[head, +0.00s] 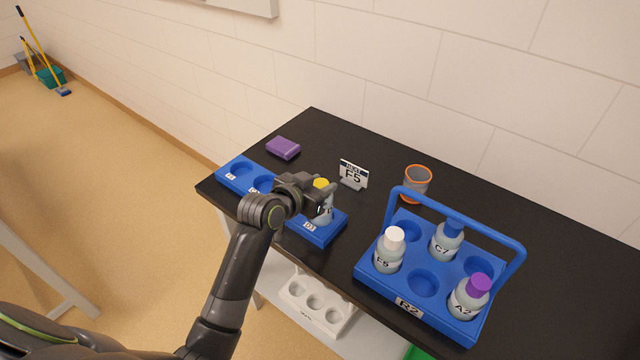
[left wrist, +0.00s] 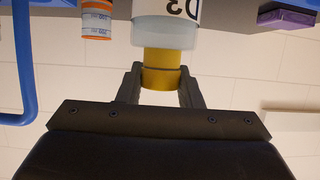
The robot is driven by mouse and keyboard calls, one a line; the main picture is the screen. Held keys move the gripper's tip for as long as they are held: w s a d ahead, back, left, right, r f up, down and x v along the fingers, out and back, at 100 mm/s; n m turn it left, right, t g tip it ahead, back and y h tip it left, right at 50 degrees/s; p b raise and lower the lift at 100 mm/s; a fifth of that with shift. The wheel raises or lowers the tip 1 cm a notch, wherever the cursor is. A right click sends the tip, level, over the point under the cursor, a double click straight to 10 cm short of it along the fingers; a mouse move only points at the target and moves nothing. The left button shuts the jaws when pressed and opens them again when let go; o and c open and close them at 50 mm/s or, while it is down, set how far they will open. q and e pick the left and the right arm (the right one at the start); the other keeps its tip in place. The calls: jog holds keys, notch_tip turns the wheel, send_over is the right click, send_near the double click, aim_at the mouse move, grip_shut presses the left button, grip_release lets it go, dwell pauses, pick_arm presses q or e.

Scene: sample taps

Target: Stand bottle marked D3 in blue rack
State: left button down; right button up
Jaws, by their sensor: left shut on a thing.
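The bottle marked D3 (left wrist: 168,30) has a pale body and a yellow cap. My left gripper (left wrist: 163,80) is shut on the cap. In the head view the bottle (head: 325,212) is upright at the right end of a low blue strip with round recesses (head: 318,232); whether its base is seated or just above cannot be told. The blue rack marked R2 (head: 375,271), with a tall handle, stands to the right. It holds a white-capped bottle (head: 389,252), a blue-capped bottle C7 (head: 446,241) and a purple-capped bottle A2 (head: 467,299). Its other recesses look empty. My right gripper is out of view.
A card reading F5 (head: 353,174) and an orange-rimmed cup (head: 416,182) stand behind the strip and rack. A purple block (head: 283,148) lies at the far left. A white rack (head: 315,303) sits below the black tabletop. The rack's handle (head: 455,212) rises above its bottles.

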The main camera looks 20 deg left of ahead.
pick_arm(q)
jog(key=c, duration=1)
grip_release()
jog(key=shift+r, duration=0.1)
jog(key=shift+s, duration=0.15)
jog(key=v, duration=1.1)
jog(key=shift+s+a+r+b, duration=0.15)
jog(key=shift+s+r+b, duration=0.05)
jog(key=shift+s+b, duration=0.15)
